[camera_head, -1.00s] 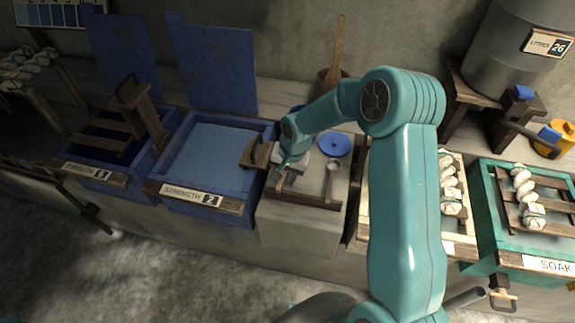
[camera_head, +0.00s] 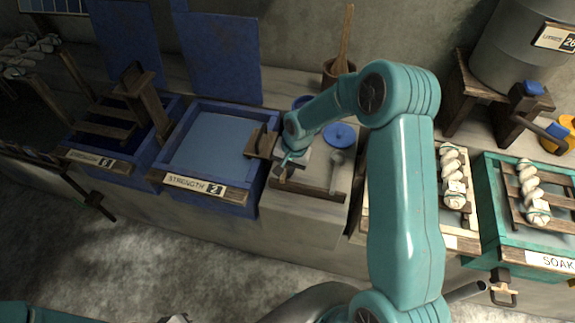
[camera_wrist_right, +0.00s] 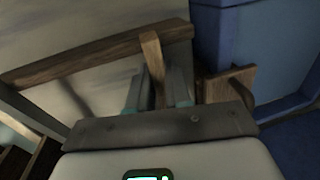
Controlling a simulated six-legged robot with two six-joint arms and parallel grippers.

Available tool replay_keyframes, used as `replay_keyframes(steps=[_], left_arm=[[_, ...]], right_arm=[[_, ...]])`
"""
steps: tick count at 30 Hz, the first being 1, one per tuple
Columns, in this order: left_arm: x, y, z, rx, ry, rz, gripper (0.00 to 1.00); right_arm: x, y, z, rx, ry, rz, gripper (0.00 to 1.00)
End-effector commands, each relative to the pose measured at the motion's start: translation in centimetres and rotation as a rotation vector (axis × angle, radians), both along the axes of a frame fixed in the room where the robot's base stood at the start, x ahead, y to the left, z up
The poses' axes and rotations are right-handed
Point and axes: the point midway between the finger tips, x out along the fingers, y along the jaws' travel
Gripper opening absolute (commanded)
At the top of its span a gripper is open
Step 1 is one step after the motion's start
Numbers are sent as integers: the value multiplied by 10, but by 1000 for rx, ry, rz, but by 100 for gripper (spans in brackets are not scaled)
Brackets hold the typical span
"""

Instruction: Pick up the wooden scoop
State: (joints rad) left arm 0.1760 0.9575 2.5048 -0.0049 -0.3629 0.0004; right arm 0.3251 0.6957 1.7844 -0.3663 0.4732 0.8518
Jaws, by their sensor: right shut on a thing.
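My right gripper (camera_head: 284,172) is low over the grey stand between the blue vat marked 2 and the pale tray. In the right wrist view its two fingers (camera_wrist_right: 160,92) are shut on a narrow wooden handle, which I take to be the wooden scoop (camera_wrist_right: 152,58). The handle sticks up between the fingertips. The scoop's bowl is hidden, and I cannot tell whether it is clear of the stand. A teal part of my left arm shows at the bottom left of the head view, but its gripper is not clearly seen.
The blue vat (camera_head: 207,197) lies left of my right gripper, with a wooden bracket (camera_head: 262,142) on its rim. A metal ladle (camera_head: 336,170) and a blue round lid (camera_head: 339,135) are close on the right. A wooden strip (camera_head: 318,193) edges the stand's front.

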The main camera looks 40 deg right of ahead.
Motion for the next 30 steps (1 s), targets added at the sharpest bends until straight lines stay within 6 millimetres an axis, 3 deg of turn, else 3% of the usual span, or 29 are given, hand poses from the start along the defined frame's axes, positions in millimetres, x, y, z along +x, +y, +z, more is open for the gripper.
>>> replay_keyframes(steps=[5, 18, 24, 30], left_arm=[[0, 0, -2, 0, 0, 0, 0], [0, 0, -6, 0, 0, 0, 0], [0, 0, -6, 0, 0, 0, 0], [0, 0, -6, 0, 0, 0, 0]], right_arm=[[1, 0, 27, -2, -7, 1, 0], [2, 0, 155, -2, -8, 2, 0], [1, 0, 187, -1, -6, 0, 0], [1, 0, 196, 0, -3, 1, 0]])
